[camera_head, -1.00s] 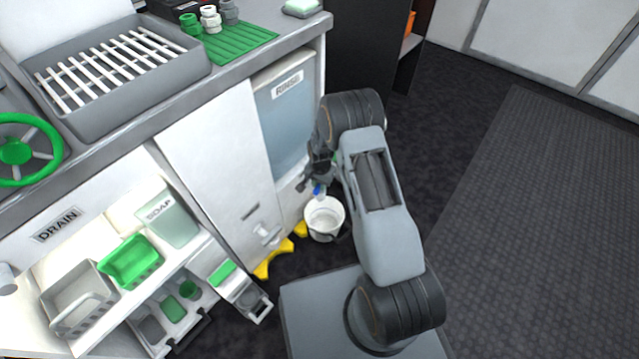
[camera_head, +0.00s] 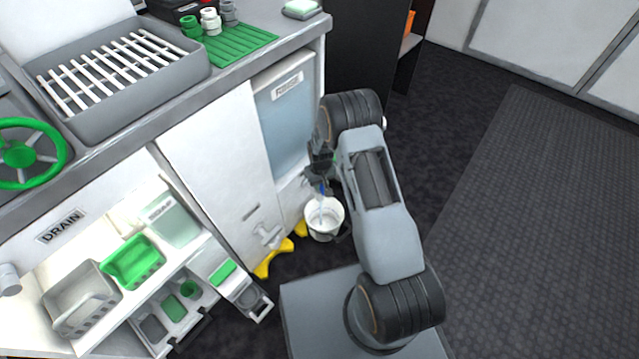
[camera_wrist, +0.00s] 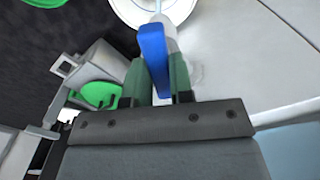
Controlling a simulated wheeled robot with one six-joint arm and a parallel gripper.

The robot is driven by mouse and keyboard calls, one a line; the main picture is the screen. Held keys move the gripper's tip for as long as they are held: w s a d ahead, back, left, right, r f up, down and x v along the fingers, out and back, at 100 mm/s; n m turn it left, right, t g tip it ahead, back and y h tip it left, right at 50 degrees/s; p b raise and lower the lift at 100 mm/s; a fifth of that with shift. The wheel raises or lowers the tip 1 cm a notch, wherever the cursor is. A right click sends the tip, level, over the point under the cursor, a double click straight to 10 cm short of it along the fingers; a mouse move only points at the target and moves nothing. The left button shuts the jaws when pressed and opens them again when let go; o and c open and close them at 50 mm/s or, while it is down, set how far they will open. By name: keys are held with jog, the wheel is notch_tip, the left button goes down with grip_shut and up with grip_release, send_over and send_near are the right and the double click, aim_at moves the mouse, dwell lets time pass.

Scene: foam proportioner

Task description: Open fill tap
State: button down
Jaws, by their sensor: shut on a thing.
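The fill tap's blue lever (camera_wrist: 153,50) stands between the two green fingers of my gripper (camera_wrist: 160,68) in the wrist view, with the gripper shut on it. A pale tap body (camera_wrist: 169,40) shows just beside the lever. In the head view my gripper (camera_head: 317,178) is low at the front of the cabinet, below the RINSE tank (camera_head: 284,120), and a bit of the blue lever (camera_head: 322,189) shows under it. A white bucket (camera_head: 313,231) stands on the floor below the tap. A thin pale streak, like a stream, runs from the tap toward it.
Yellow feet (camera_head: 272,262) stick out by the cabinet (camera_head: 215,165). A small grey box (camera_head: 247,301) with a green part is left of them. Shelves with a green basket (camera_head: 131,260) are further left. Dark floor (camera_head: 450,120) is open to the right.

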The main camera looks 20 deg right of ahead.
jog(key=n, duration=0.4)
jog(key=shift+s+n, duration=0.15)
jog(key=shift+n, duration=0.55)
jog(key=c, duration=1)
grip_release()
notch_tip(320, 180, up, 14)
jog(key=p, duration=0.4)
jog(key=shift+p, duration=0.4)
